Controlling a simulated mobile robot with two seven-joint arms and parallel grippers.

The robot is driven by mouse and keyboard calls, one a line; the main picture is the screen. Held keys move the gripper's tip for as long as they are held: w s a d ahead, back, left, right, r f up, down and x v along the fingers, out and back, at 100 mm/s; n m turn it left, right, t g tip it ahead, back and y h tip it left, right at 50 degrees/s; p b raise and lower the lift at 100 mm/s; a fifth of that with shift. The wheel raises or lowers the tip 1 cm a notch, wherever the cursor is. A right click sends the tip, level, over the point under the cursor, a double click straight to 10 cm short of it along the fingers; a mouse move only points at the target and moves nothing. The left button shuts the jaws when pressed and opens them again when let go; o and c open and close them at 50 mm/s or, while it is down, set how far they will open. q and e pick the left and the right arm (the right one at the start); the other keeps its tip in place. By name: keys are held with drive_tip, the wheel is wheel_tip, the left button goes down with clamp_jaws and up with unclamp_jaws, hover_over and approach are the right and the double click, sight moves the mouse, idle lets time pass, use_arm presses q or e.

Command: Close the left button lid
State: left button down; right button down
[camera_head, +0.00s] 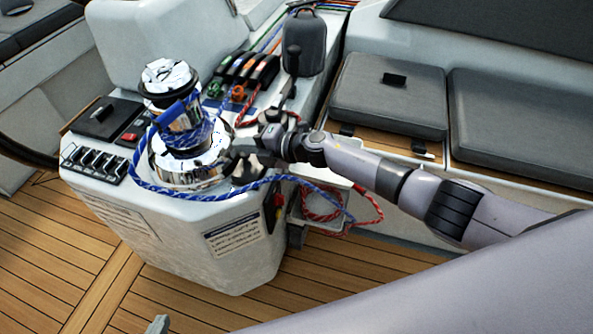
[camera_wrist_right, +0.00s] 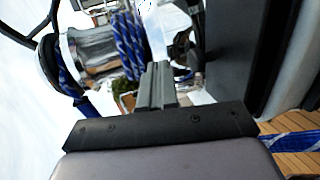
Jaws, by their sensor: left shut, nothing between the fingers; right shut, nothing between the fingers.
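I cannot clearly make out the left button lid in either view. My right gripper (camera_head: 241,150) is shut and empty, close beside the chrome winch (camera_head: 188,165) on its right side. In the right wrist view its closed fingers (camera_wrist_right: 157,86) point at the blue rope (camera_wrist_right: 127,45) wound on the winch. A large dark panel (camera_wrist_right: 238,55) stands close on the right of that view; I cannot tell what it belongs to. A grey tip, seemingly my left gripper (camera_head: 158,325), just enters the bottom edge of the head view, mostly cut off.
A black square panel (camera_head: 105,118), a small red control (camera_head: 130,137) and a row of switches (camera_head: 94,161) lie left of the winch. Rope clutches (camera_head: 248,68) stand behind it. The blue rope (camera_head: 225,189) runs across the console front. Grey cushions (camera_head: 390,95) lie at right.

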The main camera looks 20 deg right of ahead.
drive_tip(key=shift+w+a, duration=0.2)
drive_tip(key=shift+a, duration=0.05)
use_arm(q)
drive_tip(key=shift+s+a+r+p, duration=0.1)
drive_tip(key=shift+s+r+p, duration=0.35)
drive_tip(key=shift+r+p, duration=0.1)
use_arm(e)
drive_tip(key=shift+w+a+f+g+h, duration=0.15)
drive_tip(key=shift+a+f+g+h, duration=0.05)
drive_tip(key=shift+f+g+h, duration=0.25)
use_arm(q)
drive_tip(key=shift+r, duration=0.1)
